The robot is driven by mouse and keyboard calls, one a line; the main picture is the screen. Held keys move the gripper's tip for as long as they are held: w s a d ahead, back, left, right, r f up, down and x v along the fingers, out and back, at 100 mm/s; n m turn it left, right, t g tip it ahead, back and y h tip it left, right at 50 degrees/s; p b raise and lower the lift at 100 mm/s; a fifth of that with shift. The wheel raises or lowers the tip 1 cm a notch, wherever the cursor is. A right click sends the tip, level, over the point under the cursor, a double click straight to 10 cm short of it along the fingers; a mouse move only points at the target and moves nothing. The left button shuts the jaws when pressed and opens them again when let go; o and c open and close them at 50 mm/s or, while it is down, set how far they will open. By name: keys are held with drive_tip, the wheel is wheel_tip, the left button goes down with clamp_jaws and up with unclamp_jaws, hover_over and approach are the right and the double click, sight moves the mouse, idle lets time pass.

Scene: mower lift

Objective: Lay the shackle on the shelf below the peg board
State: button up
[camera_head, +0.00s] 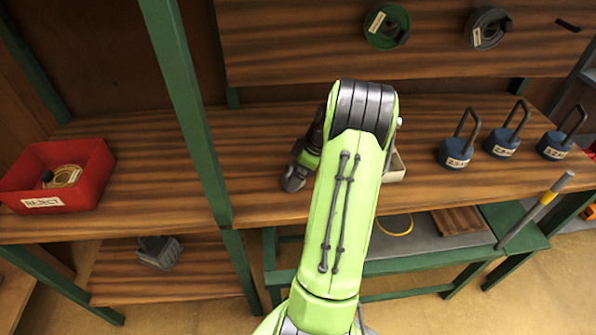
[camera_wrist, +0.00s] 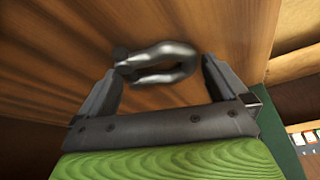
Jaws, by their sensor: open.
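A grey metal shackle (camera_wrist: 188,66) lies on the wooden surface in the wrist view, with its bow toward the right and its pin end toward the left. My gripper (camera_wrist: 160,70) is open, with one finger on either side of the shackle near the tips. I cannot tell whether a finger touches it. In the head view my gripper (camera_head: 294,178) is low over the shelf (camera_head: 265,125), partly hidden by my arm, and the shackle cannot be made out. The peg board (camera_head: 300,40) stands behind and above that shelf.
Three blue weights with handles (camera_head: 454,152) stand on the shelf at right. A pale tray (camera_head: 396,168) is partly behind my arm. A red reject bin (camera_head: 60,175) is at left, past a green post (camera_head: 190,100). The shelf between post and arm is clear.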

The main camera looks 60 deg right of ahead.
drive_tip(key=p+v, duration=0.3)
drive_tip(key=v, duration=0.9)
drive_tip(key=w+a+r+m+h, duration=0.1)
drive_tip(key=w+a+r, duration=0.25)
drive_tip(key=a, duration=0.65)
drive_tip(key=w+a+r+h, duration=0.1)
drive_tip(key=w+a+r, duration=0.3)
drive_tip(key=a, duration=0.6)
drive_tip(key=s+a+r+m+t, duration=0.1)
drive_tip(key=s+a+r+m, duration=0.1)
drive_tip(key=s+a, duration=1.2)
drive_tip(key=a+m, duration=0.1)
drive_tip(key=a, duration=0.1)
drive_tip(key=shift+a+r, duration=0.3)
drive_tip(key=shift+r, duration=0.1)
drive_tip(key=shift+r, duration=0.1)
wheel_tip(320, 180, up, 8)
drive_tip(key=p, duration=0.8)
drive_tip(key=shift+f, duration=0.25)
